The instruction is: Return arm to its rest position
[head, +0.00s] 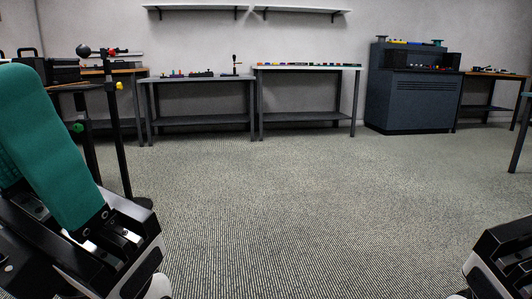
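My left arm shows at the left of the head view, with a teal cover and a black and white part at its lower end. Part of my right arm shows at the bottom right corner as a black and white housing. No fingertips of either gripper can be made out. No held object shows on either side.
The carpet floor (300,200) ahead is wide and clear. Grey tables (200,80) with small items stand along the far wall, beside a dark cabinet (415,100). A black stand (117,130) is close at left. A table leg (520,135) is at the right edge.

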